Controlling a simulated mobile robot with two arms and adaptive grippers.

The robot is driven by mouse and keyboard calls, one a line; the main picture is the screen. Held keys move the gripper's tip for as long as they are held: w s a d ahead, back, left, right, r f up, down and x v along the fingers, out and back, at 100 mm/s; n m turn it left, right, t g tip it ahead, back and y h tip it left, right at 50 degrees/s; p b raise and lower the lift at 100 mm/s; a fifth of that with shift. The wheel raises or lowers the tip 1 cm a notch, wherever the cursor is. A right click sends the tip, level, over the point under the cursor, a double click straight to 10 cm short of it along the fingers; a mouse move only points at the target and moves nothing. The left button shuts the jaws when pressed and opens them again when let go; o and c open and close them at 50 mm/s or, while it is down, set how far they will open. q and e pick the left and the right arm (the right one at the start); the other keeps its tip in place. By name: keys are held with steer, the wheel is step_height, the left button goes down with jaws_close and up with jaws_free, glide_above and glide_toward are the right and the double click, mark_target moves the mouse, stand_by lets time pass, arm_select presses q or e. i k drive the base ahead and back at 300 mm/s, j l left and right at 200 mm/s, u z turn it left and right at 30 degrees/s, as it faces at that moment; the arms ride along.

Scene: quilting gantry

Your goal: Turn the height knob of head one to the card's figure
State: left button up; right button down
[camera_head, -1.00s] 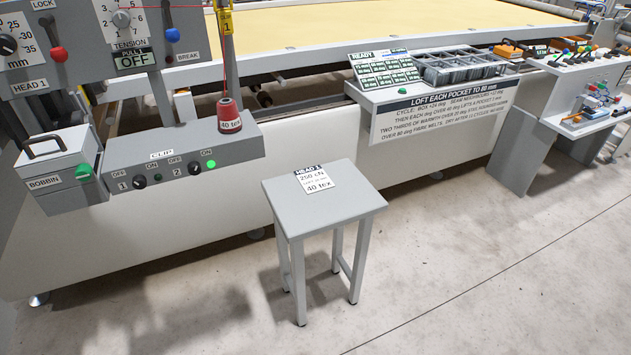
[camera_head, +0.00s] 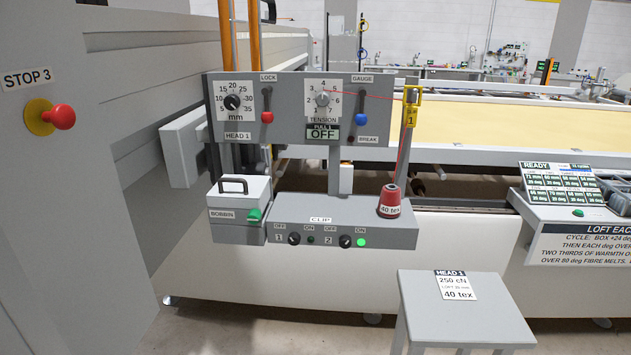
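The height knob (camera_head: 232,102) of head one is black and sits on a white dial marked in mm from 5 to 35, above the HEAD 1 label. Its pointer is too small to read surely. The card (camera_head: 456,286) lies on a grey stool (camera_head: 470,320) at the lower right. It reads HEAD 1, 250 cN and 40 tex; a smaller middle line starts with LOFT and its figure is hard to read. Neither of my grippers is in view.
On the same panel are the red lock lever (camera_head: 267,117), the tension dial (camera_head: 323,99) and the blue gauge lever (camera_head: 361,119). Below are the bobbin box (camera_head: 240,199), clip switches (camera_head: 294,239) and a red thread cone (camera_head: 390,201). A red stop button (camera_head: 62,117) is at left.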

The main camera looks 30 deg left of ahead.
mark_target(231, 101)
steer(key=u, duration=1.35)
